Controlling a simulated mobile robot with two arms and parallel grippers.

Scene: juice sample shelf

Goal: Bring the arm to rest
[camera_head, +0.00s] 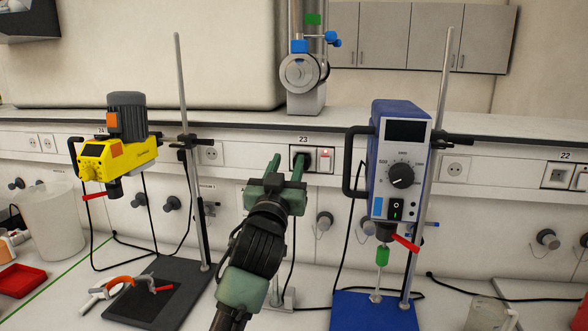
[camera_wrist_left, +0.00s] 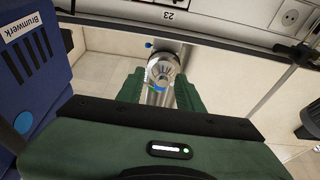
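My left arm (camera_head: 262,245) reaches up from the bottom middle of the head view. Its green gripper (camera_head: 286,166) is raised in front of the wall panel marked 23, with its two fingers apart and nothing between them. In the left wrist view the gripper (camera_wrist_left: 158,92) also shows open; a shiny metal column stands behind the gap, clear of the fingers. My right gripper is in neither view.
A blue stirrer (camera_head: 402,160) on a stand is right of my gripper; its side looms close at the wrist view's left. A yellow stirrer (camera_head: 112,155) stands left. A beaker (camera_head: 50,225) and red tray (camera_head: 21,281) are far left.

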